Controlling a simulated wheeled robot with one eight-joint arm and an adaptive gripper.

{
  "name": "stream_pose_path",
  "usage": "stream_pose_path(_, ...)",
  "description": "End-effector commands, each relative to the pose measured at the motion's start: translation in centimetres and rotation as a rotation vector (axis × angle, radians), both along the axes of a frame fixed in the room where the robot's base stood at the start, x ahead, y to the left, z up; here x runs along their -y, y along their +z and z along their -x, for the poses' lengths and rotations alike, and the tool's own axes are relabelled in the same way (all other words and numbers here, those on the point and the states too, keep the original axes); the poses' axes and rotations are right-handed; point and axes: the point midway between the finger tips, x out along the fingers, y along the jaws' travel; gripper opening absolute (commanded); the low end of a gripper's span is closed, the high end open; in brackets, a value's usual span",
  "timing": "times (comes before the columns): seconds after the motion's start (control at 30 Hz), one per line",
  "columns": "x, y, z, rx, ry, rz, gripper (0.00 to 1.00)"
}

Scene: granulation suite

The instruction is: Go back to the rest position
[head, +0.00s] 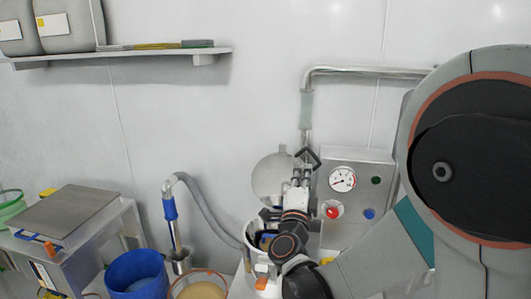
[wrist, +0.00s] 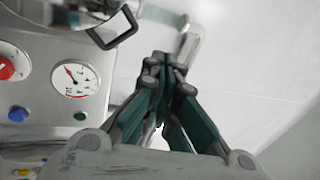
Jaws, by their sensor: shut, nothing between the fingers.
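My gripper (head: 303,175) is raised in front of the wall, just left of the control panel. In the wrist view my gripper (wrist: 167,62) has its fingertips together, with nothing between them. A dark square-shaped handle (wrist: 115,27) shows close to the left of the fingertips there; it also shows in the head view (head: 308,158). My arm reaches in from the right and hides part of the panel and of the worktop.
The control panel (head: 372,168) carries a gauge (head: 342,179), a red button (head: 332,212) and a blue button (head: 369,214). A blue bucket (head: 137,273) and a hose wand (head: 170,208) stand to the left. A shelf (head: 130,55) is on the wall.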

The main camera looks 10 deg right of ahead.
Motion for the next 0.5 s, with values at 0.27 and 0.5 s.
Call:
stream_pose_path(0.27, -4.1, 4.2, 1.9, -0.163, 0.229, 0.357, 0.0)
stream_pose_path(0.5, -6.0, 2.9, 6.2, -0.371, 0.403, 0.672, 0.0)
